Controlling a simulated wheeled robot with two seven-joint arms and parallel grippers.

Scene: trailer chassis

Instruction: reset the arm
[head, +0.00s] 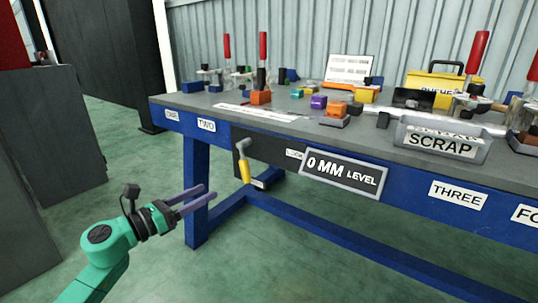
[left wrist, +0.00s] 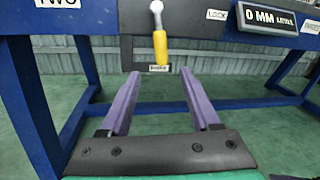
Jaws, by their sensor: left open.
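My left gripper (head: 197,198) is at the end of the green arm that comes in from the lower left in the head view. Its two purple fingers are apart and empty, in front of the blue bench leg and below the bench top. The left wrist view shows the same fingers (left wrist: 160,100) spread, with nothing between them. A hanging tool with a yellow handle (head: 244,165) is on the bench front, beyond the fingertips; it also shows in the left wrist view (left wrist: 160,45). My right gripper is not in view.
The blue workbench (head: 400,194) fills the right side, its top holding coloured blocks, red-handled clamps (head: 263,48), a yellow case (head: 432,84) and a grey scrap bin (head: 441,144). A sign (head: 343,174) hangs on its front. Grey cabinets (head: 75,130) stand left. Green floor (head: 140,175) lies open between.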

